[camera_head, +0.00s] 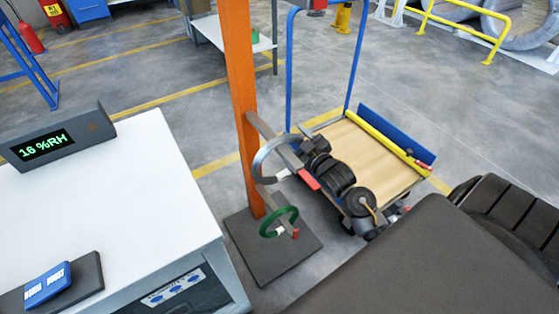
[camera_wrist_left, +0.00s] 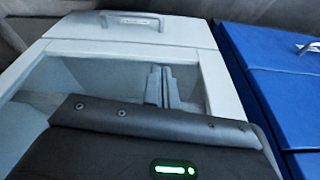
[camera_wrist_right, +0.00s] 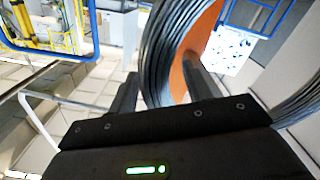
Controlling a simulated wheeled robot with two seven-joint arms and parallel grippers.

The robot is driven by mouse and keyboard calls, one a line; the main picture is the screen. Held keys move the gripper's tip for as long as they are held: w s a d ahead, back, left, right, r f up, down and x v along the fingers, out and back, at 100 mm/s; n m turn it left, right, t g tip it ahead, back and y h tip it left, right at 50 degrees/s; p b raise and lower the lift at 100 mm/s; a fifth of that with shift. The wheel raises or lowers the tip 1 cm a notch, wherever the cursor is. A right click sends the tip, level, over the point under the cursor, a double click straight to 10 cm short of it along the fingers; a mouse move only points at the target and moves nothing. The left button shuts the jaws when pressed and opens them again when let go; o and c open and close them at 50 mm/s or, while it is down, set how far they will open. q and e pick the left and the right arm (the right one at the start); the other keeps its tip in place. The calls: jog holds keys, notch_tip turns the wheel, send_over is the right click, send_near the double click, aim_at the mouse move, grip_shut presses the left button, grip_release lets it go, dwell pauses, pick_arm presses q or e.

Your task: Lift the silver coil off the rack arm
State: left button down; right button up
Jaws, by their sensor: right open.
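The silver coil (camera_head: 258,163) is a grey ring that hangs on the upper rack arm (camera_head: 262,126) of the orange post (camera_head: 240,110). This rack arm ends in a red tip. My right gripper (camera_head: 292,158) is at the right side of the coil, partly hidden by its own wrist. In the right wrist view, its two fingers (camera_wrist_right: 160,90) stand apart, with the coil's wire strands (camera_wrist_right: 172,45) passing between them. Whether they touch it cannot be told. My left gripper (camera_wrist_left: 161,88) shows only in the left wrist view, its fingers together with nothing seen between them.
A green coil (camera_head: 279,222) hangs on the lower rack arm, which also has a red tip. A cart (camera_head: 375,155) with a wooden deck stands behind my right arm. A white-topped cabinet (camera_head: 120,200) with a humidity display (camera_head: 55,142) is at the left.

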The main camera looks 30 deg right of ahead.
pick_arm(q)
jog(key=shift+s+f, duration=0.1)
jog(key=shift+s, duration=0.15)
pick_arm(e)
jog(key=shift+c, duration=1.2)
jog(key=c, duration=0.7)
grip_shut()
pick_arm(q)
jog(key=shift+f, duration=0.1)
jog(key=shift+w, duration=0.1)
jog(key=shift+w, duration=0.25)
pick_arm(e)
jog(key=shift+r, duration=0.1)
pick_arm(q)
jog(key=shift+r, duration=0.2)
